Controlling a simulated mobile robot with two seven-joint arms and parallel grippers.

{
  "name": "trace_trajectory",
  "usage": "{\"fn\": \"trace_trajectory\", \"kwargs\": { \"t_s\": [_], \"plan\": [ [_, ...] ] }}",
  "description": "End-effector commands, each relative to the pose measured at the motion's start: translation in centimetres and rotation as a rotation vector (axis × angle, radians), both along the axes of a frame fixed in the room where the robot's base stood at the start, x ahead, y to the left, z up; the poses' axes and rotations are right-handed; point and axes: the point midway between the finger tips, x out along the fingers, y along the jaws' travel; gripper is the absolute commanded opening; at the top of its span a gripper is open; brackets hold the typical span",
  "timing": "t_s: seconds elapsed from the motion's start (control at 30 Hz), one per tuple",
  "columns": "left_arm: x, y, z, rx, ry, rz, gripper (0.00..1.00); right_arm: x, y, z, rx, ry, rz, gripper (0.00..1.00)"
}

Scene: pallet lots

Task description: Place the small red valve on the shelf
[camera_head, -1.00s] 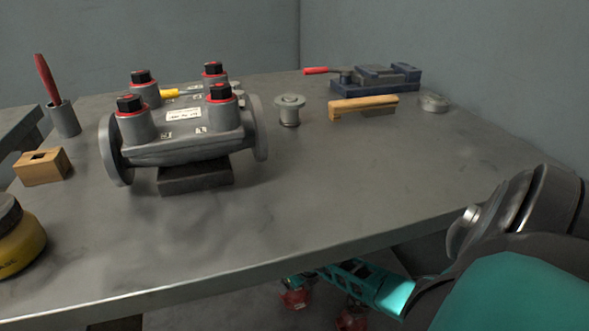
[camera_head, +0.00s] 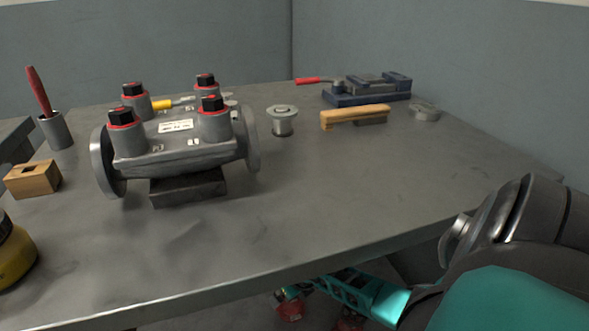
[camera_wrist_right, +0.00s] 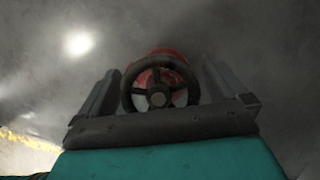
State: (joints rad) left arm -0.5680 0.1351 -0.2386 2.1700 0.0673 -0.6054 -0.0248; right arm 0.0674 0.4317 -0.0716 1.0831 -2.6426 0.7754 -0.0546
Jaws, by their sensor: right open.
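A red valve with a dark handwheel (camera_wrist_right: 159,98) lies between the two fingers of my right gripper (camera_wrist_right: 163,72) in the right wrist view. The fingers stand apart on either side of it; I cannot tell whether either touches it. In the head view, my right arm reaches below the table's front edge, and red parts (camera_head: 290,309) show by its end, low and partly hidden. More red (camera_head: 350,323) shows at the bottom edge. My left gripper is not in view. No shelf is clearly seen.
The grey table (camera_head: 330,210) carries a large grey valve body (camera_head: 180,147), a wooden-handled brush (camera_head: 355,115), a blue vise (camera_head: 370,90), a flanged grey part (camera_head: 283,118) and a wooden block (camera_head: 33,178). Its front right area is clear. Its front edge overhangs my right arm.

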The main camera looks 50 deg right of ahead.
Motion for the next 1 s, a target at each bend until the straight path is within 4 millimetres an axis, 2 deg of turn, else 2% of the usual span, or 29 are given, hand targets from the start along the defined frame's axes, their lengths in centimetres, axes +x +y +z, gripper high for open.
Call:
{"fn": "trace_trajectory", "kwargs": {
  "t_s": [0.2, 0.5, 0.7, 0.87, 0.97, 1.0],
  "plan": [
    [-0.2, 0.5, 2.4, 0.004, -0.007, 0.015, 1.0, -1.5, 0.1, 4.3, -0.003, 0.001, 0.004, 1.0],
    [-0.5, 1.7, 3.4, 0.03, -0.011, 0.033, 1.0, -3.8, 0.4, 9.5, -0.001, 0.001, 0.004, 1.0],
    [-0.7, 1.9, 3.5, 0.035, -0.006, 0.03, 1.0, -4.4, 0.4, 10.8, -0.001, 0.001, 0.002, 1.0],
    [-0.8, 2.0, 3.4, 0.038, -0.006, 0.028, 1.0, -4.4, 0.5, 10.8, 0.002, 0.0, 0.001, 1.0],
    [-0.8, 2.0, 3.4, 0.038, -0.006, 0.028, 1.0, -4.3, 1.5, 10.8, 0.039, -0.015, -0.003, 1.0],
    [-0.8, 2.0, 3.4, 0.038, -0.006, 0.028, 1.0, -4.2, 2.4, 10.9, 0.074, -0.032, -0.006, 1.0]
  ]
}}
